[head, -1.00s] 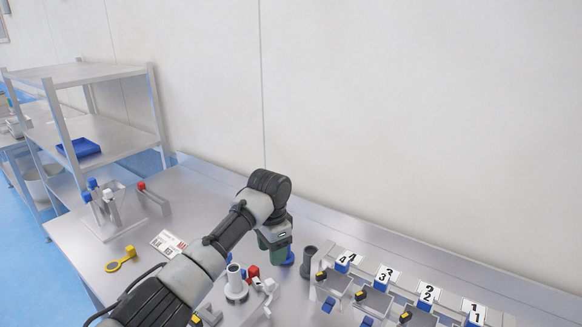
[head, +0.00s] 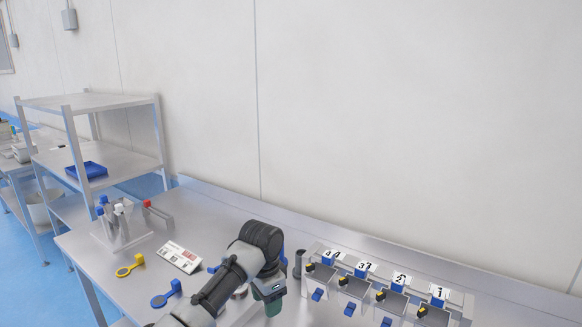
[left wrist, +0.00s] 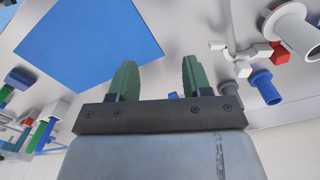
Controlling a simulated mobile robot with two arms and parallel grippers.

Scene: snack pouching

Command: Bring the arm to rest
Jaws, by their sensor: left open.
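My left arm reaches in from the bottom of the head view. Its gripper (head: 270,304) points down over the steel table, with green fingers partly hidden by the wrist. In the left wrist view the two green fingers (left wrist: 157,82) stand well apart with nothing between them. A flat blue square (left wrist: 88,42) lies beyond them on the left. My right gripper is not in view.
Numbered dispensers (head: 385,290) line the right back. A yellow scoop (head: 130,266), a blue scoop (head: 167,293) and a printed card (head: 180,257) lie left of the arm. A tool holder (head: 122,228) stands behind. A shelf (head: 120,160) holds a blue tray (head: 87,171).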

